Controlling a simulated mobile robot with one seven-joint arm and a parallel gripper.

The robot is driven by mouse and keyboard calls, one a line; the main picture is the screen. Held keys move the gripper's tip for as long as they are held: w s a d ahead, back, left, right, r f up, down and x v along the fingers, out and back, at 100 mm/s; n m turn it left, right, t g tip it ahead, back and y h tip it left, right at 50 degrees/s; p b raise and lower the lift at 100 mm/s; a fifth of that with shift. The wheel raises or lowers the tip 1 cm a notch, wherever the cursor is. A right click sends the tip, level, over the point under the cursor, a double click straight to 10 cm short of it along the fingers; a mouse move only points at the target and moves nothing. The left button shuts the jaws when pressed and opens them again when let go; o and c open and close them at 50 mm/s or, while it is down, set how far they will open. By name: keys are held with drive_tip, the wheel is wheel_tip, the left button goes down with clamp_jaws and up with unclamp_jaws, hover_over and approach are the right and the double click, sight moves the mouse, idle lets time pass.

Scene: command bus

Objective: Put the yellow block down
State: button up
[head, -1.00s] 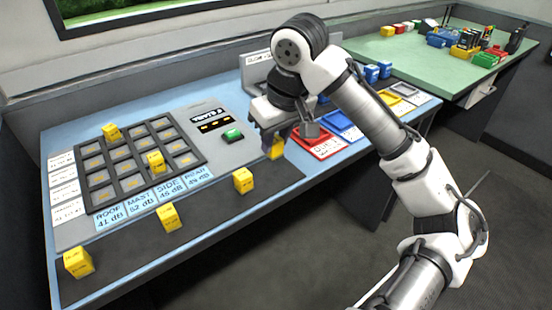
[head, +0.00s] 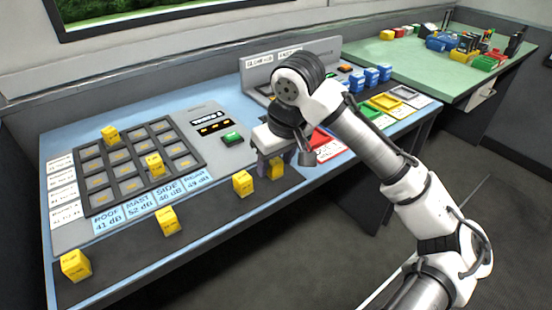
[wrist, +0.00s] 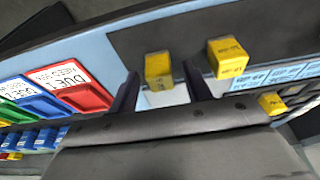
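The yellow block (head: 276,169) is between the fingers of my gripper (head: 274,166), at the right end of the dark strip (head: 205,205) along the table's front. It appears to rest on the strip, partly hidden by a finger. In the wrist view the block (wrist: 158,69) shows between the two fingers (wrist: 160,78), with a gap on each side, so my gripper looks open around it. A similar yellow block (head: 243,183) stands just left of it; it also shows in the wrist view (wrist: 228,57).
Yellow blocks also stand on the strip (head: 167,221), (head: 76,265) and on the dark grid (head: 128,176). A green button (head: 232,139) is behind my gripper. The red tray (head: 320,140) is close on its right. Blue blocks (head: 371,75) stand farther back.

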drive_tip(key=p+v, duration=0.1)
drive_tip(key=v, duration=1.1)
drive_tip(key=shift+p, duration=0.3)
drive_tip(key=shift+o, duration=0.4)
drive_tip(key=shift+r, duration=0.1)
idle(0.8)
